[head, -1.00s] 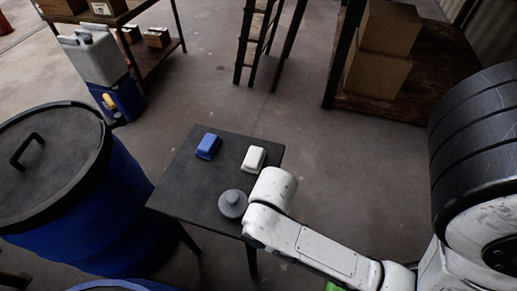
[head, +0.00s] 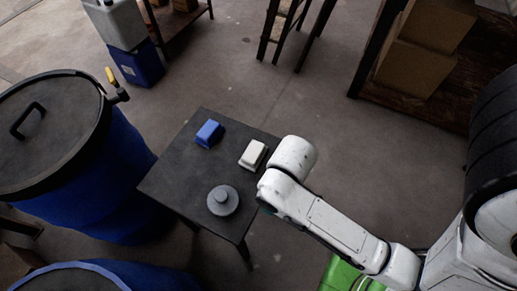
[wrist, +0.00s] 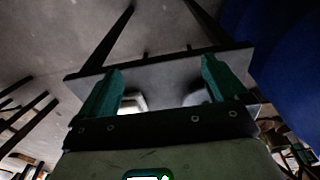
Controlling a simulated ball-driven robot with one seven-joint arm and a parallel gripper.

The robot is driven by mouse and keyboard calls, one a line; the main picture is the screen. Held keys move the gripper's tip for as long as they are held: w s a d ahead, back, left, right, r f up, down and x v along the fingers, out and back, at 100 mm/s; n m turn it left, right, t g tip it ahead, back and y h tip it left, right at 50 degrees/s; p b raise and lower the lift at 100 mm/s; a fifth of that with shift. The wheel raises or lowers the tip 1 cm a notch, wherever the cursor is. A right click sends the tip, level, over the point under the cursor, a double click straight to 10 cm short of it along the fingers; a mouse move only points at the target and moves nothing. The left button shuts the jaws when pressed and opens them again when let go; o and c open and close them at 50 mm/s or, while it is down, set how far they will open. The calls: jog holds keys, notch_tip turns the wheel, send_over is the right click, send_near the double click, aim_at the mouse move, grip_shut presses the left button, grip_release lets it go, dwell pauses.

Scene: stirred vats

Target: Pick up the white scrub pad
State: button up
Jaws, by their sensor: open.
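The white scrub pad (head: 253,154) lies flat on the small dark table (head: 165,180), near its right edge. In the head view my white arm stands just right of the pad, and my gripper is hidden behind the arm. In the wrist view my gripper (wrist: 161,76) is open, its two teal fingers apart. A pale object that looks like the white pad (wrist: 133,102) shows beside the left finger, partly covered by the gripper body. I see nothing held between the fingers.
A blue pad (head: 209,134) and a grey round knobbed object (head: 222,200) share the table. A large blue vat (head: 85,185) with a black lid stands to the left. A ladder (head: 283,30) and a shelf with boxes (head: 415,60) stand behind. Floor between is clear.

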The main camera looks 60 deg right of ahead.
jog(key=n+g+h+p, duration=0.1)
jog(key=n+p, duration=0.6)
jog(key=n, duration=1.1)
send_near(253, 151)
jog(key=f, duration=0.7)
jog(key=d+f, duration=0.1)
jog(key=f, duration=0.2)
jog(key=shift+f, duration=0.25)
jog(key=c, duration=1.2)
jog(key=shift+c, duration=0.2)
jog(key=shift+r, duration=0.15)
